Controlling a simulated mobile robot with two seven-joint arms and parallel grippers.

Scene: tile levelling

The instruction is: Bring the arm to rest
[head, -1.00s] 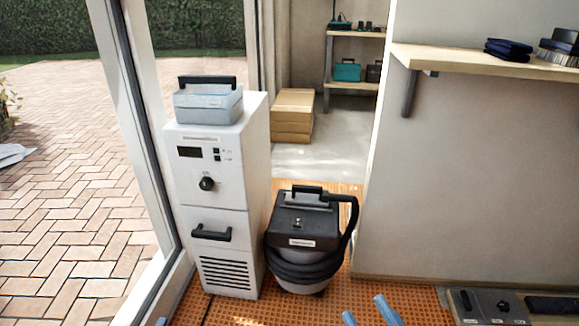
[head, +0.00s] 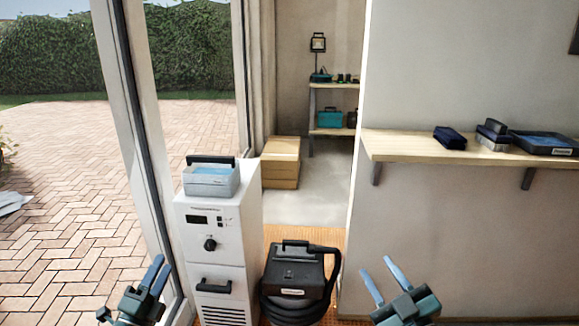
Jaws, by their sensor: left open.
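My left gripper (head: 151,273) is at the bottom left of the head view, in front of the door frame and left of the white cabinet. Its blue fingers point up; it is open and nothing shows between them. My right gripper (head: 379,278) is at the bottom right, in front of the pale wall and right of the black vacuum. Its two blue fingers stand apart, with nothing between them. Both arms are mostly below the picture edge.
A white cabinet (head: 212,248) carries a grey-blue case (head: 211,181). A black vacuum (head: 296,269) with a coiled hose stands beside it. A wooden wall shelf (head: 400,147) holds dark cases (head: 449,137) at right. Cardboard boxes (head: 281,162) lie beyond the opening. A glass door is at left.

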